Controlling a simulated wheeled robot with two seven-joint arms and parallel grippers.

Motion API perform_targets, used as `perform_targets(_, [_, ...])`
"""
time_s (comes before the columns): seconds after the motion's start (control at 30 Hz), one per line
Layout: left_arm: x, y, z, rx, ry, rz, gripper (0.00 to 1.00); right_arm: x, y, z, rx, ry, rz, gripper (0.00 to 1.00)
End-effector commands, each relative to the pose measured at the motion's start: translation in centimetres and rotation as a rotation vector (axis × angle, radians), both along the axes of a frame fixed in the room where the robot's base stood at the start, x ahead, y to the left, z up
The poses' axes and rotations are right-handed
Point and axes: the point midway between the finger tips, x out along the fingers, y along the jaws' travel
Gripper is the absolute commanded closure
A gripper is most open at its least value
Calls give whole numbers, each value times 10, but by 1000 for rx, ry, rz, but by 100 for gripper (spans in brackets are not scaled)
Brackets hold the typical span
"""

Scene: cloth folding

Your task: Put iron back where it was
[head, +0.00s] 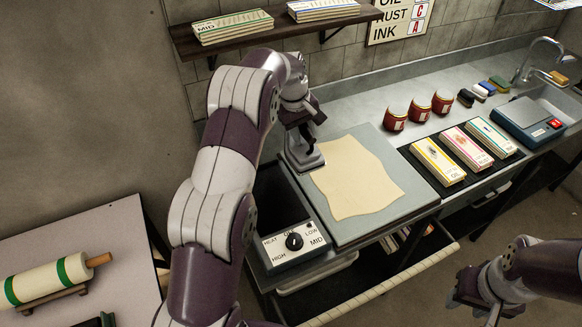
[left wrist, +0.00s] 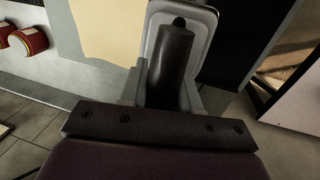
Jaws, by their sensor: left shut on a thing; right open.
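The iron (head: 303,158) has a pale grey body and a dark handle (left wrist: 172,62). My left gripper (head: 307,138) is shut on the handle from above. The iron is at the far left corner of the grey pressing board (head: 350,229), beside the upper left edge of the cream cloth (head: 358,182). I cannot tell whether its base touches the surface. The cloth lies flat with wavy edges and also shows in the left wrist view (left wrist: 108,30). My right gripper (head: 482,306) is open and empty at the lower right, away from the counter.
A heat dial box (head: 293,243) stands at the board's near left, on a dark strip. Several red jars (head: 420,110) and boxed stacks (head: 463,148) stand to the right. A shelf (head: 275,33) hangs above. A side table (head: 85,235) holds a roller (head: 45,280).

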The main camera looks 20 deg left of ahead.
Motion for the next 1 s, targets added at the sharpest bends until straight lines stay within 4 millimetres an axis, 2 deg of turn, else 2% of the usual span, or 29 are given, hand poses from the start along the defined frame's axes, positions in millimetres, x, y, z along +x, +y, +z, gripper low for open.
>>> perform_targets(0.03, [-6, 4, -15, 1, -6, 3, 100, -1, 0, -24, 0, 1, 0, 57])
perform_targets(0.1, [-18, 9, -21, 1, -5, 2, 100, -1, 0, -37, 0, 3, 0, 57])
perform_targets(0.13, [-25, 13, -17, 0, -2, 3, 100, -1, 0, -26, 0, 4, 0, 57])
perform_targets(0.23, [-48, 23, -28, -1, 0, 4, 100, 0, 0, -16, 0, 1, 0, 57])
perform_targets(0.4, [-81, 39, -50, 0, 0, 2, 100, 0, 0, -7, 0, 1, 0, 57])
perform_targets(0.5, [-92, 45, -59, 1, -3, 3, 100, 0, 0, -5, 0, 1, 0, 57])
perform_targets(0.63, [-98, 47, -68, 0, -3, 0, 100, 0, 0, -2, 0, 1, 0, 57])
perform_targets(0.83, [-98, 47, -98, 0, -2, -1, 100, 0, 0, 8, 0, 1, 0, 57])
perform_targets(1.0, [-98, 47, -106, 2, -4, 0, 100, 0, 0, 8, 0, 1, 0, 57])
